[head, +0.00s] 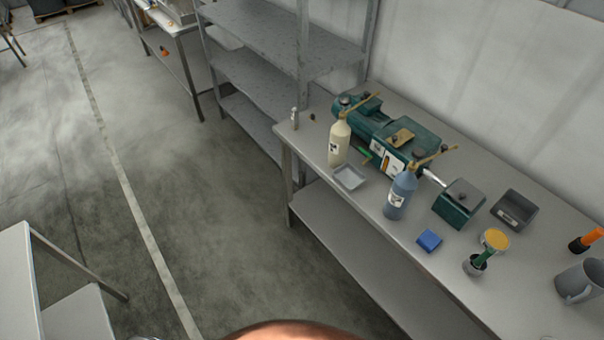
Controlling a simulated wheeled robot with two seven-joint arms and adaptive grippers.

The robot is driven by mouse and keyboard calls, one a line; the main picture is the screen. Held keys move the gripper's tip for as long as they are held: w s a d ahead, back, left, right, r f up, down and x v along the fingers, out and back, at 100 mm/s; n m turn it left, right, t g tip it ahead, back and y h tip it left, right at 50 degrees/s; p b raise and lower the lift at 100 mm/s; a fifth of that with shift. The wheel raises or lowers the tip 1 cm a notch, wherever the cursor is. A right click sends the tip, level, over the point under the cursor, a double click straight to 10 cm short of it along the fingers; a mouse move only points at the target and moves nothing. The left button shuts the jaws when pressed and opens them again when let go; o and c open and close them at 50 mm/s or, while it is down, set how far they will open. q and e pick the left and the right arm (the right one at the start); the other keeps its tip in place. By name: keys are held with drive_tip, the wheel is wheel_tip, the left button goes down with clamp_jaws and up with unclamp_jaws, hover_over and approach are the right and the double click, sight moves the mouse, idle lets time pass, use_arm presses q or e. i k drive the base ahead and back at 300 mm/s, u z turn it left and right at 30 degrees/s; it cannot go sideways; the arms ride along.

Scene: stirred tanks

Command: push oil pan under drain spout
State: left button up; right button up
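A small light grey shallow pan (348,178), which looks like the oil pan, lies on the workbench near its front edge, between a cream bottle (339,144) and a blue-grey bottle (399,194). Behind it stands a dark green machine (372,119) with a lighter panel on its front. A small bright green piece (363,155) shows low at the machine's front, just behind the pan; I cannot tell whether it is the drain spout. The pan sits in front of this piece, apart from it. Neither of my grippers is in view.
The floor in front is clear.

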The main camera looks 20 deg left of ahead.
sight(346, 175)
drive_tip(key=u, duration=2.1)
drive_tip(key=i, duration=1.7)
drive_tip(key=z, duration=2.65)
